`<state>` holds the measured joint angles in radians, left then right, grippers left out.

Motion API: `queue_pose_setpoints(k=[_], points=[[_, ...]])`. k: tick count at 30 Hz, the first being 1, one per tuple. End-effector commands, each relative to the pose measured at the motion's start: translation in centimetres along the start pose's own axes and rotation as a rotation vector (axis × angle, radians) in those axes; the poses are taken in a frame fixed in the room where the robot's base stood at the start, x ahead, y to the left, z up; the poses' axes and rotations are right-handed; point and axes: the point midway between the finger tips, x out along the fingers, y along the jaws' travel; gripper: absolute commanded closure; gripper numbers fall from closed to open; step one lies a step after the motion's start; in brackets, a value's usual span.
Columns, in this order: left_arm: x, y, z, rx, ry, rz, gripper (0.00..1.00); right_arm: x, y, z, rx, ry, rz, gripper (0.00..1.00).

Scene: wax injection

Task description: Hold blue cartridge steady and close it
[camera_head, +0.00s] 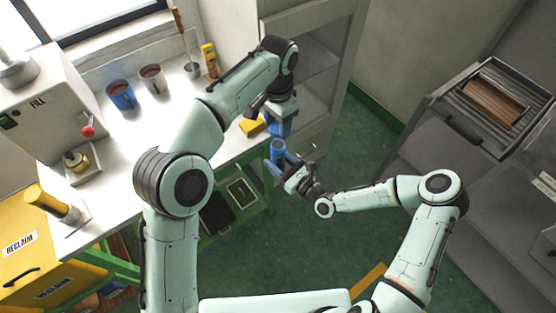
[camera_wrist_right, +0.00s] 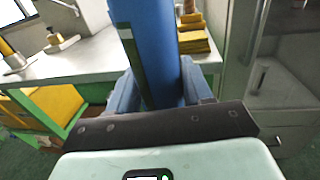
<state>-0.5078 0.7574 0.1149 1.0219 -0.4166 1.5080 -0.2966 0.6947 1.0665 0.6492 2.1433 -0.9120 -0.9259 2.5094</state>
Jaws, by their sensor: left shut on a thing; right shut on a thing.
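The blue cartridge (camera_head: 277,150) stands about upright just off the front edge of the workbench, its round top facing the head camera. My right gripper (camera_head: 282,168) is shut on it from the right. In the right wrist view the cartridge (camera_wrist_right: 150,50) rises between the blue fingers, with a dark band down its side. Its upper end is out of that frame.
The workbench (camera_head: 185,125) carries two mugs (camera_head: 122,95) (camera_head: 152,79), a grey machine (camera_head: 45,85) and a yellow block (camera_head: 251,126). A grey cabinet (camera_head: 315,60) stands close behind my left gripper. Open floor (camera_head: 365,150) lies right of the cartridge.

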Motion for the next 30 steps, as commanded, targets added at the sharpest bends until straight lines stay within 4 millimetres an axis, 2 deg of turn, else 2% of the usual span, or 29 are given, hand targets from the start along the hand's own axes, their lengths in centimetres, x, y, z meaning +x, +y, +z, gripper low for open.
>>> queue_pose_setpoints(k=[15,30], points=[[3.7,0.0,0.1,-0.002,-0.001,-0.001,0.78,0.0,0.0,0.1,-0.001,-0.003,0.000,1.00],[4.0,0.0,0.1,-0.002,0.001,0.002,0.78,0.0,0.0,0.1,-0.001,-0.003,0.000,1.00]])
